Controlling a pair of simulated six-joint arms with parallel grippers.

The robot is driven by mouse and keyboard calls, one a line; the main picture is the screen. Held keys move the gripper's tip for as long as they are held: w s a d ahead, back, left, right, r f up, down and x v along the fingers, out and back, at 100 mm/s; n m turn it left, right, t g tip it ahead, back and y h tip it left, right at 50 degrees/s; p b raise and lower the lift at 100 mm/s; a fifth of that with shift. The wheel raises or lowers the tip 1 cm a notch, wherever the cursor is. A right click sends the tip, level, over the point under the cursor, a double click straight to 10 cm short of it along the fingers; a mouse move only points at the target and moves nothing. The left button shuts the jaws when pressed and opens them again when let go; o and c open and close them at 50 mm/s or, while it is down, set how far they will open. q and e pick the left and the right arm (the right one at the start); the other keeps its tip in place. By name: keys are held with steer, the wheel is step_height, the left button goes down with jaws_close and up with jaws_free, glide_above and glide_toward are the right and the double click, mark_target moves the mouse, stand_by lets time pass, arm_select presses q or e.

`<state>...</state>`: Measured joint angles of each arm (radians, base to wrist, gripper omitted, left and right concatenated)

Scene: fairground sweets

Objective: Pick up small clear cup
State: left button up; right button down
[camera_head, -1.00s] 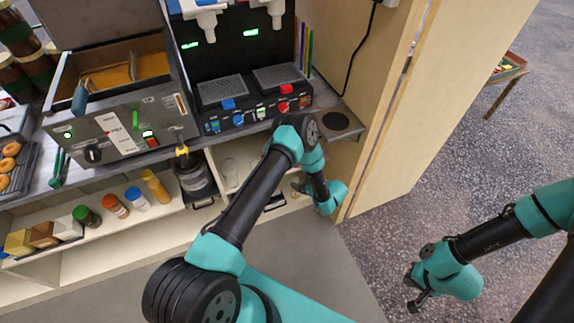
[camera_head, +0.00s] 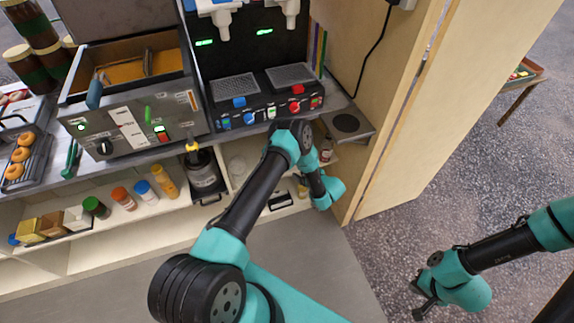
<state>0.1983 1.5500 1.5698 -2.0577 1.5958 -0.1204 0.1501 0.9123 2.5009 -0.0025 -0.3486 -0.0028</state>
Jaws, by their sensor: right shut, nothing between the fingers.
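A faint clear cup (camera_head: 237,166) stands on the shelf under the counter, left of my left arm's forearm; its outline is hard to make out. My left arm rises from the bottom middle and bends down at the shelf's right end. Its teal wrist shows there, but its fingers are too hidden to read. My right gripper (camera_head: 421,303) is at the lower right, over the speckled floor, well away from the shelf. It is shut and empty.
A dark jar with a yellow top (camera_head: 204,174) stands left of the cup. Several bottles (camera_head: 145,192) line the shelf further left. The drink machine (camera_head: 265,108) stands on the counter above. A wooden panel (camera_head: 405,120) bounds the right side.

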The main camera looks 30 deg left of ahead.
arm_select(q)
steer(key=x, duration=0.5)
steer(key=shift+a, duration=0.2)
steer(key=shift+w, duration=0.1)
steer(key=shift+x, duration=2.6)
steer(key=shift+r, duration=0.2)
steer(key=shift+c, duration=0.3)
steer(key=c, duration=0.6)
